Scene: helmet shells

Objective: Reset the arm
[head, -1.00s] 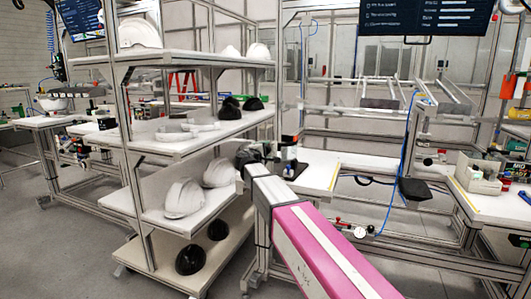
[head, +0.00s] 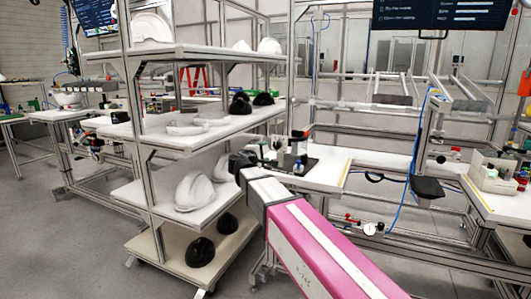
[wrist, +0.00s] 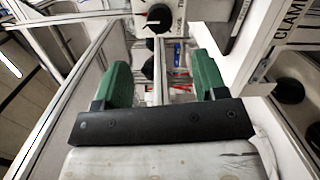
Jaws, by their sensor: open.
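My gripper (wrist: 160,64) shows in the wrist view with two green fingers set wide apart. It is open, and nothing is held between the fingers. In the head view my pink and grey arm reaches from the lower right towards the rack, and its dark far end is beside the third shelf. The jaws are too small to make out there. A white helmet shell (head: 195,192) and a second white shell (head: 222,168) sit on that shelf, left of my arm's end.
The shelf rack (head: 150,215) stands left of my arm, with black shells (head: 200,251) on its bottom shelf. A workbench (head: 325,172) with small fixtures is behind the arm's end. A grey bin (head: 493,174) stands at the right. In the wrist view, a black knob (wrist: 158,18) is ahead.

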